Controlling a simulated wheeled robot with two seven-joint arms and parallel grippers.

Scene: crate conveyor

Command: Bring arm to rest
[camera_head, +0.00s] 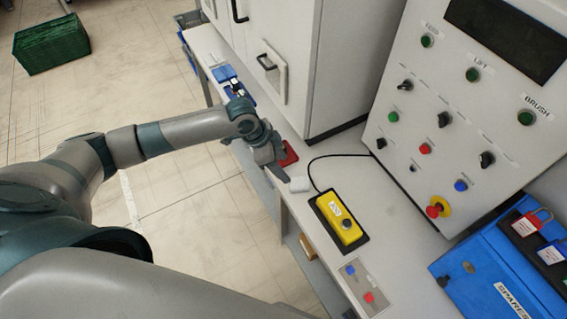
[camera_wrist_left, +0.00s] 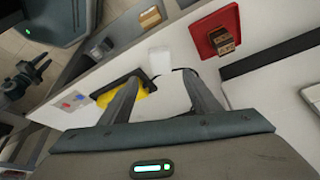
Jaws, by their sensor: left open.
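My left arm comes in from the left in the head view. Its gripper (camera_head: 275,172) is above the white bench near its left edge, beside the tall cabinet. In the left wrist view the two fingers (camera_wrist_left: 160,82) are apart, with nothing held between them. A small white block (camera_wrist_left: 160,60) and a yellow box with a button (camera_wrist_left: 135,92) lie beyond the fingers. A dark jaw-like shape (camera_wrist_left: 25,80) at the left of the wrist view may be my right gripper; its jaws are unclear. The right gripper does not show in the head view.
A red tray (camera_head: 288,154) lies close to the left gripper. The yellow box (camera_head: 342,220) trails a black cable. The control panel (camera_head: 455,60), blue spares case (camera_head: 505,265) and cabinet (camera_head: 318,75) border the bench. A green crate (camera_head: 50,44) stands on open floor.

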